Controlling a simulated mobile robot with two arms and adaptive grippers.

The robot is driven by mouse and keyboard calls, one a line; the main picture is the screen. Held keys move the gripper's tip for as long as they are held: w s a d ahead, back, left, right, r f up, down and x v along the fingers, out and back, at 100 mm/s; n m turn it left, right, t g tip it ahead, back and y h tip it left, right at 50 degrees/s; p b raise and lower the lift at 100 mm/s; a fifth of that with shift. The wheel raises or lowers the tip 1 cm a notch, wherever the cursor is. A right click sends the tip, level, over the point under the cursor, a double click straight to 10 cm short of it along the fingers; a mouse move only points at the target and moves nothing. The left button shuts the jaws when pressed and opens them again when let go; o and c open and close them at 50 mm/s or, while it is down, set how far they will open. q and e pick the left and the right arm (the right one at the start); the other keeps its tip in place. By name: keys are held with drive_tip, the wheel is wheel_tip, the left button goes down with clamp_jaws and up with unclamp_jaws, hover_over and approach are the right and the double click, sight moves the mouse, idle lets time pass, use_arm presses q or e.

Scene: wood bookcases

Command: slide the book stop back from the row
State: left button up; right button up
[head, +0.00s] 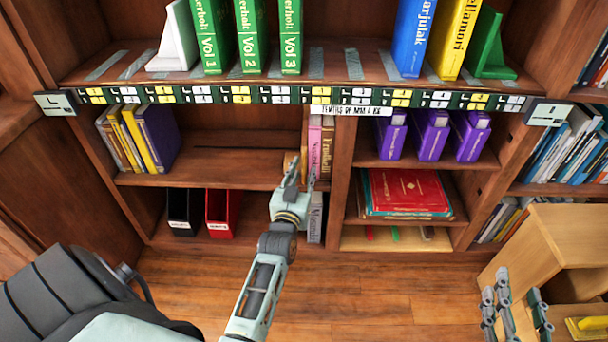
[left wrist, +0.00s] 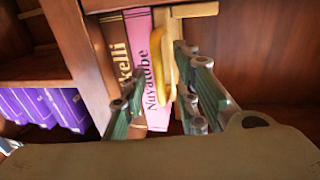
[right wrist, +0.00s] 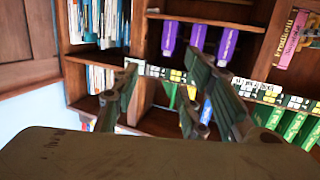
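A light wooden book stop (head: 290,161) with a yellow handle (left wrist: 156,62) stands on the middle shelf, beside the left face of a row of pink and tan books (head: 315,150). In the left wrist view it is just right of the pink book (left wrist: 148,75). My left gripper (head: 303,172) reaches in front of it, fingers apart, with the handle showing between them. I cannot tell whether a finger touches it. My left gripper hides part of the stop and the lower book spines. My right gripper (head: 515,308) is open and empty at the lower right.
Yellow and purple books (head: 158,138) stand at the left of the same shelf, with bare shelf (head: 235,165) between. An upright divider (head: 340,170) is right of the row. Black and red file boxes (head: 219,208) sit below. A wooden cart (head: 540,240) stands near my right gripper.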

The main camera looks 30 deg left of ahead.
use_arm(q)
drive_tip(key=shift+w+a, duration=0.15)
drive_tip(key=shift+w, duration=0.3)
use_arm(e)
drive_tip(key=shift+w+a+r+t, duration=0.15)
drive_tip(key=shift+r+t, duration=0.25)
drive_tip(key=shift+r, duration=0.35)
drive_tip(key=shift+w+a+r+t, duration=0.1)
drive_tip(key=shift+r+t, duration=0.3)
drive_tip(key=shift+r, duration=0.3)
use_arm(q)
clamp_jaws()
